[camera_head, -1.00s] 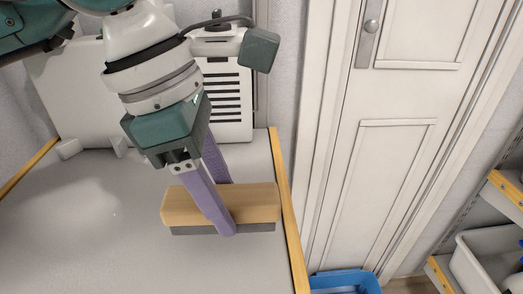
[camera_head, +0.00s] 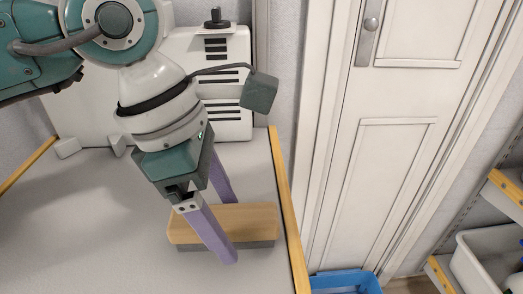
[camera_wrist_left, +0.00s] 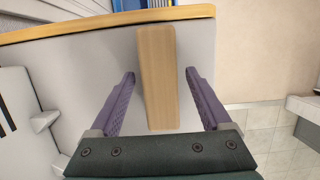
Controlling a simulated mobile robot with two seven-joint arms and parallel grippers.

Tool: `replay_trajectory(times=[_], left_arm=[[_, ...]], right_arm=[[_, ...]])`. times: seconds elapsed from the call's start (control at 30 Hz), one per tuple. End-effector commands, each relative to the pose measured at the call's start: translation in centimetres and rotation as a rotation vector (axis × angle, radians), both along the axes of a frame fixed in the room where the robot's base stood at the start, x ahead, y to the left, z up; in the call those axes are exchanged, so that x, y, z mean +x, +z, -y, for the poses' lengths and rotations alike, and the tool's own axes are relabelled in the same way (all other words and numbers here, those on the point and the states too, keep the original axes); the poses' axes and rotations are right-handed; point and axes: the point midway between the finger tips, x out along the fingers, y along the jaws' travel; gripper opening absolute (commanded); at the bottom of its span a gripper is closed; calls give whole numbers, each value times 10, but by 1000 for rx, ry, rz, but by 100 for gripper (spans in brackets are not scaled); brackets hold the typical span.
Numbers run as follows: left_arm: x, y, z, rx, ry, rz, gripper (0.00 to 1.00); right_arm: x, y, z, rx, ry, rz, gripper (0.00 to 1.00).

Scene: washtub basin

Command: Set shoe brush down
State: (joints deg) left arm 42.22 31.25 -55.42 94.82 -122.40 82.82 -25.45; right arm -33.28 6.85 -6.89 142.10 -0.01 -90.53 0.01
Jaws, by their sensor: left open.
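The shoe brush (camera_head: 252,222) has a light wooden back and a dark grey bristle side that faces down. It lies on the grey table top (camera_head: 75,225) near the wood-edged right side. My left gripper (camera_head: 230,225) is open around the brush, one purple finger in front of it and one behind. In the left wrist view the brush (camera_wrist_left: 158,75) lies between the two spread fingers of the gripper (camera_wrist_left: 160,80), with a gap on each side. My right gripper is not in view.
A white vented unit (camera_head: 222,100) stands at the back of the table. A wooden edge strip (camera_head: 288,215) borders the right side. A blue bin (camera_head: 345,283) is below, beside a white door (camera_head: 395,150). The table's left part is clear.

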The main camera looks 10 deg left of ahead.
Motion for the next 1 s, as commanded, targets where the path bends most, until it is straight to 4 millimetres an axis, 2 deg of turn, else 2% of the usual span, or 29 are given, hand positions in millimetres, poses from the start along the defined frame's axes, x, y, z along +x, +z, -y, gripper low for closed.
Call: replay_trajectory(times=[0.23,0.5,0.7,0.83,1.0], left_arm=[[0,14,-3,1,1,2,82],[-4,72,-19,1,1,6,82],[-7,106,-27,-1,1,4,82],[-8,116,-30,-1,0,1,82],[-9,119,-31,-1,0,0,82]], right_arm=[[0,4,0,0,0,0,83],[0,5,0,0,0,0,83],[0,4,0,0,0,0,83],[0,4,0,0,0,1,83],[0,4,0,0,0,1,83]])
